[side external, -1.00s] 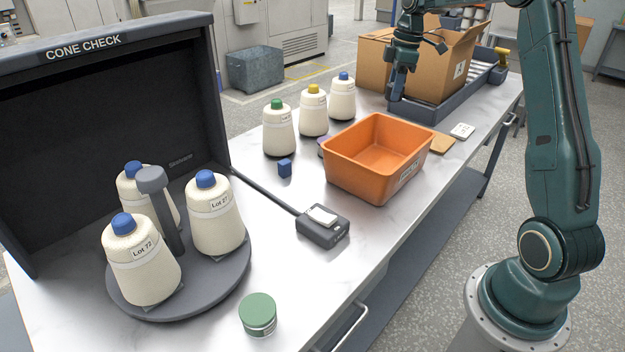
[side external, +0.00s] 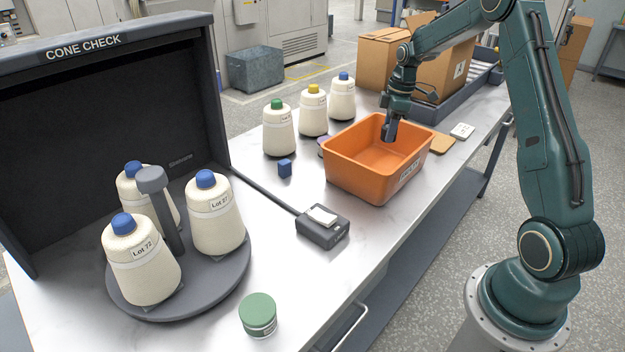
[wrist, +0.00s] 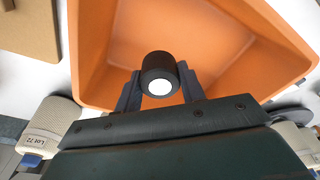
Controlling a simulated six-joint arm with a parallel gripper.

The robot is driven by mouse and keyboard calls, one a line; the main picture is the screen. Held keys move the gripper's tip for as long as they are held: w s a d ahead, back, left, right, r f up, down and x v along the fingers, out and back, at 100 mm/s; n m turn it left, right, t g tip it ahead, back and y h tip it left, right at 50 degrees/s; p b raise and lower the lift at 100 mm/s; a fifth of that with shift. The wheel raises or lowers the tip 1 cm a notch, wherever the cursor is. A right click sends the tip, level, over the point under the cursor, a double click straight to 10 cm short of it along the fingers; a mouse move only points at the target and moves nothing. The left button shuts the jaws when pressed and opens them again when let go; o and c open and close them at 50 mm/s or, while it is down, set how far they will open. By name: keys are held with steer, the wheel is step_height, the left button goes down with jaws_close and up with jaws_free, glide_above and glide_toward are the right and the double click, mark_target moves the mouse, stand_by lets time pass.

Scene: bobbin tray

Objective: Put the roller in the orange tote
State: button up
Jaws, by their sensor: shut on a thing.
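The roller (wrist: 157,68) is a short black cylinder with a white end face, seen in the wrist view between my fingers. My gripper (wrist: 159,84) is shut on it. In the side view my gripper (side external: 389,133) points down over the far right part of the orange tote (side external: 352,178), with its tips at about the rim's height in the picture. The roller cannot be made out clearly there. The tote's orange inside (wrist: 215,40) lies below the roller in the wrist view. What I see of its floor is empty.
Several white yarn cones stand about, three of them (side external: 313,112) left of the tote. A cardboard box (side external: 440,75) stands behind my gripper.

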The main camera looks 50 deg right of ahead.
mark_target(383, 164)
steer(key=shift+f, duration=4.05)
steer(key=shift+f, duration=0.1)
steer(key=o, duration=1)
steer(key=r, duration=0.8)
steer(key=s+d+r, duration=0.1)
steer(key=r, duration=0.3)
steer(key=shift+r, duration=0.1)
steer(key=shift+a, duration=0.1)
